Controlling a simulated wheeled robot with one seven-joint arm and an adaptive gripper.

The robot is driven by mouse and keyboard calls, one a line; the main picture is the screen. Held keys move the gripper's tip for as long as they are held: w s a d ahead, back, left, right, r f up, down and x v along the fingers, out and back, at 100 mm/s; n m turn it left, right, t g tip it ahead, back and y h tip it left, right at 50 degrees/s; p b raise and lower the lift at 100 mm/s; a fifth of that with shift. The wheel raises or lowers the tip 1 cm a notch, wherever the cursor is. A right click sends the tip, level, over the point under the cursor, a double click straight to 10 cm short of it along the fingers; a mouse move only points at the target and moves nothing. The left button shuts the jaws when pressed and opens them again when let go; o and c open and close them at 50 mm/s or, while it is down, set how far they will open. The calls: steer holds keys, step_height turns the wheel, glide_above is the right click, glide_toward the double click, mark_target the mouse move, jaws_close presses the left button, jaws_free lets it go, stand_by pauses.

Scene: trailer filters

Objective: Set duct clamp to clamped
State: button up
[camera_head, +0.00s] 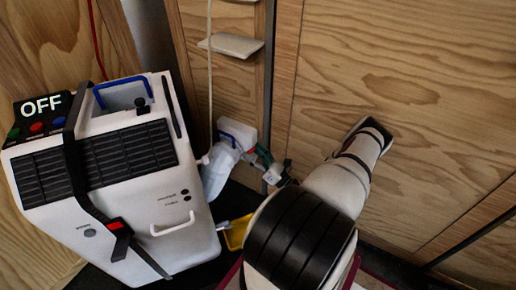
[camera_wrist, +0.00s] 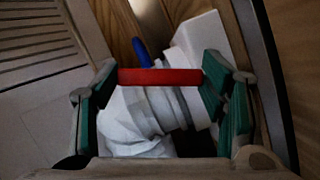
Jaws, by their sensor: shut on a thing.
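In the wrist view a red bar (camera_wrist: 160,77) spans between the green finger pads of my gripper (camera_wrist: 161,84), which is shut on it at its two ends. Behind the bar is a pale duct (camera_wrist: 130,115) with a ribbed grey collar (camera_wrist: 172,105) against a white fitting (camera_wrist: 203,42). A blue lever (camera_wrist: 142,52) stands up beside the collar. In the head view the duct (camera_head: 217,172) meets the blue-edged fitting (camera_head: 249,134) low by the wall, with my gripper (camera_head: 264,167) just to its right. I cannot tell the clamp's state.
A white machine (camera_head: 145,185) with an OFF display (camera_head: 41,107), black straps and a handle stands at the left. A wooden wall (camera_head: 410,90) lies behind my arm. A small white shelf (camera_head: 231,45) is above the fitting. A yellow object (camera_head: 238,233) lies low by the machine.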

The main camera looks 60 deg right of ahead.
steer(key=shift+a+f+n+y+b, duration=0.1)
steer(key=shift+f+n+y+b, duration=0.4)
steer(key=shift+n, duration=0.65)
steer(key=shift+d+f+n+y+b, duration=0.1)
steer(key=shift+n+y+b, duration=0.1)
steer(key=shift+n+y, duration=0.7)
steer(key=shift+a+f+n+y+b, duration=0.1)
steer(key=shift+f+n+y+b, duration=0.25)
steer(key=shift+n, duration=1)
steer(key=shift+r+y, duration=0.1)
steer(key=shift+y, duration=0.15)
steer(key=o, duration=1.7)
steer(key=v, duration=1.2)
